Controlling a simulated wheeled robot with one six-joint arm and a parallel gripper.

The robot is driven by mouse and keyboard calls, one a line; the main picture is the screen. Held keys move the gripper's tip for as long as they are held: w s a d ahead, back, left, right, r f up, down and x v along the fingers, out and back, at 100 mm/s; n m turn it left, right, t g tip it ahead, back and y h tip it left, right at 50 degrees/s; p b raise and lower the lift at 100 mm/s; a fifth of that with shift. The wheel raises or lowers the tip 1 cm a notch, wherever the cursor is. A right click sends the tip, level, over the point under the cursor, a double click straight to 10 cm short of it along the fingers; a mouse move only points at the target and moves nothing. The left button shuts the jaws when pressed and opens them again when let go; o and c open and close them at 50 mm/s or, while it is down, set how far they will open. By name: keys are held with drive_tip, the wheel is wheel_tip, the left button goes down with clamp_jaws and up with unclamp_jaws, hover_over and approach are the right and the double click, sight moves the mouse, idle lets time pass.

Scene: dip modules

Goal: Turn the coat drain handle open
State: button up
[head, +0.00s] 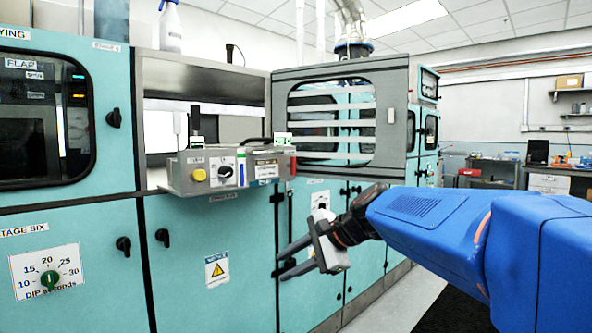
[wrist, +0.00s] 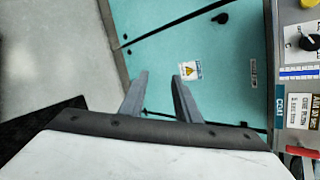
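My gripper (head: 284,262) is open and empty in front of the teal cabinet doors, below the grey control box. In the wrist view its two fingers (wrist: 160,80) are apart, with teal door panels beyond them. I cannot tell for sure which part is the coat drain handle. A blue label reading COAT (wrist: 279,100) is on the control box at the right of the wrist view. A red-ended part (wrist: 302,152) shows below it, partly cut off. In the head view a red piece (head: 293,165) is at the box's right end. My gripper touches none of these.
The control box (head: 218,174) juts out from the machine above my gripper. A dark door knob (wrist: 220,18) and a yellow warning label (wrist: 188,71) are on the teal panels. Floor at the right is open, with a dark mat (head: 455,312).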

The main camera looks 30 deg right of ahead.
drive_tip(key=w+d+r+m+t, duration=0.4)
drive_tip(key=w+d+r+m, duration=0.4)
drive_tip(key=w+d+r, duration=0.15)
drive_tip(key=m+t, duration=0.4)
drive_tip(key=m, duration=0.3)
approach(293, 166)
drive_tip(key=x, duration=0.8)
drive_tip(key=shift+w+d+r, duration=0.2)
drive_tip(key=shift+w+r, duration=0.05)
drive_tip(key=shift+w, duration=0.1)
clamp_jaws()
